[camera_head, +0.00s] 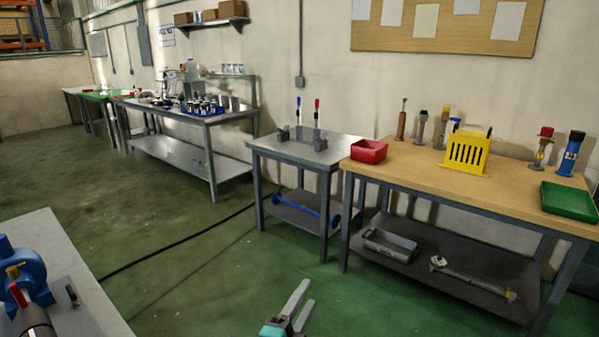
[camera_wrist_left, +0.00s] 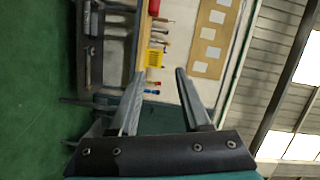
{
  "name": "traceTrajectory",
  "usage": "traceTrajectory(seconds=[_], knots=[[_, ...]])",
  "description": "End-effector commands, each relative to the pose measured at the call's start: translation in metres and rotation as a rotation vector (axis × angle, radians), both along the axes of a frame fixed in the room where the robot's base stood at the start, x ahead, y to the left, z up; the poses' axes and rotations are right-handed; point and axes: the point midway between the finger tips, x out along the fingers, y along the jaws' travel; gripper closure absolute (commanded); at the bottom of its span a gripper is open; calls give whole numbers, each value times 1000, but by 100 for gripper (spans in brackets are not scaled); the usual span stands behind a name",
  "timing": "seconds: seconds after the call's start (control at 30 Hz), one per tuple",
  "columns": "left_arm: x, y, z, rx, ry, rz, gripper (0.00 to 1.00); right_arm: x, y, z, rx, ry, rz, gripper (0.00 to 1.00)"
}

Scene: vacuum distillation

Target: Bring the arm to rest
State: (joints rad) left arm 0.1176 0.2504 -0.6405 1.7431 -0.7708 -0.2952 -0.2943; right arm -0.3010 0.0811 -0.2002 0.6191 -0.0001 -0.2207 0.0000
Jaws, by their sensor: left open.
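My left gripper (camera_head: 297,304) shows at the bottom middle of the head view, above the green floor, with its grey fingers pointing up and away. In the left wrist view its two fingers (camera_wrist_left: 160,85) stand apart with nothing between them but the distant wall and bench. It touches nothing that I can see. My right gripper is in neither view.
A wooden-top bench (camera_head: 450,180) with a red bin (camera_head: 369,151), yellow rack (camera_head: 466,152) and green tray (camera_head: 570,201) stands at right. A small steel table (camera_head: 300,152) is beside it. A grey table (camera_head: 75,290) with a blue device (camera_head: 22,272) is at lower left. Open floor (camera_head: 200,270) lies between.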

Motion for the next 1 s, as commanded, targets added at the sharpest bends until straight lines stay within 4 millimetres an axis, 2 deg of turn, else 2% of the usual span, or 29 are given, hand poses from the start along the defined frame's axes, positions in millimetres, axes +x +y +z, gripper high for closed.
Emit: traceTrajectory(seconds=[0.1,0.17,0.3,0.4,0.6,0.9,0.93,1.0], knots=[[-17,49,-20,-199,214,221,52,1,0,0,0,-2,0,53],[-31,72,-33,-287,325,325,52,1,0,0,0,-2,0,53],[-78,118,-68,-474,589,556,52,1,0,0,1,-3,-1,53],[-120,140,-88,-579,768,696,52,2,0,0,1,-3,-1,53],[-191,160,-109,-696,1027,879,52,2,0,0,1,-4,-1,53],[-274,171,-114,-773,1295,1052,52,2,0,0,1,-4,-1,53],[-282,171,-113,-777,1319,1068,52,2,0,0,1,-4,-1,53],[-275,170,-128,-770,1319,1066,52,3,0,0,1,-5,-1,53]])
